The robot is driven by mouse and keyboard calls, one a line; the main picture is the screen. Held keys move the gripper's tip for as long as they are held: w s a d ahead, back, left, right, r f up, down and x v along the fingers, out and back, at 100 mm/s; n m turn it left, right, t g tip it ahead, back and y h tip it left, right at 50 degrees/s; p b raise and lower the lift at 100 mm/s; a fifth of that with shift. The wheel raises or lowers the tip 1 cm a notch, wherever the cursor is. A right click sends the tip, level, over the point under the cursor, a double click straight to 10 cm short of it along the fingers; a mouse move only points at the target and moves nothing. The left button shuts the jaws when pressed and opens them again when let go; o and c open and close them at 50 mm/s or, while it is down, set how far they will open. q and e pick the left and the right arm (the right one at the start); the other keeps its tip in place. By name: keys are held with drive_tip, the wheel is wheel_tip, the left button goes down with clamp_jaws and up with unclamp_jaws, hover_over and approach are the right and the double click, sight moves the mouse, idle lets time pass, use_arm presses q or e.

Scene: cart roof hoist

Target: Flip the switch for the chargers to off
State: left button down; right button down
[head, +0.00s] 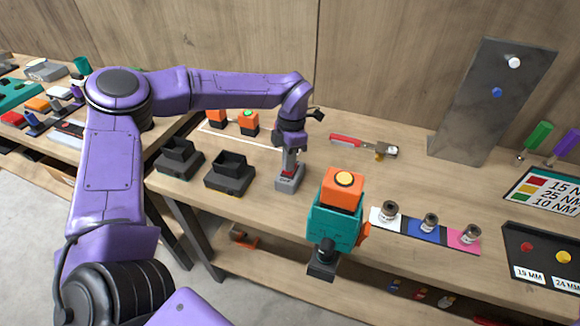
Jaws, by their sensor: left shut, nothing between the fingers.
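The switch is a small grey box (289,184) with some red on its upper face. It stands on the workbench near its front edge, in the middle of the head view. My left gripper (290,156) points down right over the switch, fingers shut with nothing between them. The fingertips are at or just above the top of the switch; I cannot tell whether they touch. They partly hide the switch, so its lever position is not clear. Two black chargers (229,174) (178,157) stand to the left of the switch, their slots empty. My right gripper is out of view.
A teal drill (335,222) with an orange battery stands close to the switch's right. Two orange batteries (249,122) (216,117) sit behind. A red-handled hammer (365,145) lies further back. Small jars on coloured mats (427,230) and a grey upright panel (487,105) are right.

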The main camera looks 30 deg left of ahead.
use_arm(q)
drive_tip(key=shift+s+f, duration=0.15)
drive_tip(key=shift+f, duration=0.25)
idle(0.3)
drive_tip(key=r+p, duration=0.2)
drive_tip(key=w+r+p, duration=0.1)
drive_tip(key=r+p, duration=0.3)
drive_tip(key=r, duration=0.1)
drive_tip(key=shift+w+a, duration=0.15)
drive_tip(key=shift+f, duration=0.1)
idle(0.3)
